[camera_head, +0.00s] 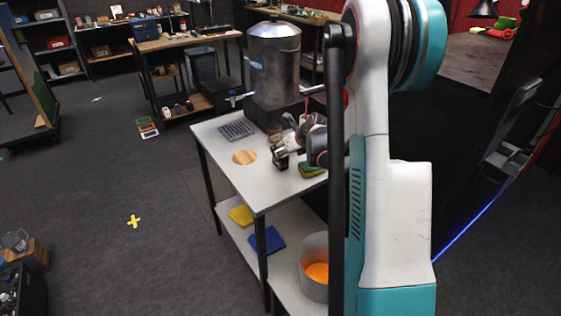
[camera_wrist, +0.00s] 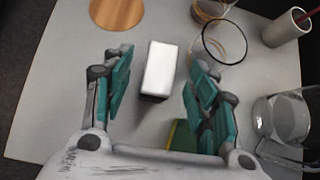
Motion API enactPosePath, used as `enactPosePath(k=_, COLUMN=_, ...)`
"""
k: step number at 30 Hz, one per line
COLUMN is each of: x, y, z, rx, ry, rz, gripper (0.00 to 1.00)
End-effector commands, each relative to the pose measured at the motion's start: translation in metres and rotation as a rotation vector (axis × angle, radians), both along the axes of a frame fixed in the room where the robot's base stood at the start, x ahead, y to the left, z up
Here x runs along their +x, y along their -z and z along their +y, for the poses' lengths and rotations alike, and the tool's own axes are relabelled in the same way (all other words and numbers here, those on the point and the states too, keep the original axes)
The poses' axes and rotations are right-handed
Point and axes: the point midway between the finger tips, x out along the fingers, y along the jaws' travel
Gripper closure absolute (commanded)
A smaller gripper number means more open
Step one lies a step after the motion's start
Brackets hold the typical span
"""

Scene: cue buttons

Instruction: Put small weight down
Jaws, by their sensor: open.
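A small block with a white top and dark side, which looks like the small weight (camera_wrist: 160,68), stands on the grey-white table (camera_wrist: 55,105) in the wrist view. My gripper (camera_wrist: 160,60) is open around it, with a teal-padded finger on each side and a visible gap to both. In the head view my gripper (camera_head: 282,158) is low over the table, right of a round wooden disc (camera_head: 245,157). The disc also shows at the top left of the wrist view (camera_wrist: 117,12). I cannot clearly make out the weight in the head view.
A green-and-yellow sponge (camera_head: 312,170) lies by my gripper. A metal urn (camera_head: 273,65) and a grey drip grate (camera_head: 237,130) are at the back. The wrist view shows a cup (camera_wrist: 287,27) and a glass jug (camera_wrist: 283,118) on the right.

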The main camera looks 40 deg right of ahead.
Motion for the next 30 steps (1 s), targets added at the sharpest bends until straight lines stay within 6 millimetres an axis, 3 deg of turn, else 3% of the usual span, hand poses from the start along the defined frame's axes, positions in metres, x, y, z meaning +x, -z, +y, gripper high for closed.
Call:
enactPosePath(k=6, x=0.02, y=0.029, z=-0.001, rx=-0.002, ry=-0.002, rz=0.0, gripper=0.47)
enactPosePath(k=15, x=0.026, y=0.032, z=-0.001, rx=-0.001, ry=-0.001, rz=0.0, gripper=0.47)
enactPosePath(k=22, x=0.026, y=0.032, z=-0.002, rx=-0.001, ry=-0.001, rz=0.0, gripper=0.99)
enactPosePath(k=30, x=0.026, y=0.031, z=-0.002, rx=-0.001, ry=0.001, rz=-0.001, gripper=1.0)
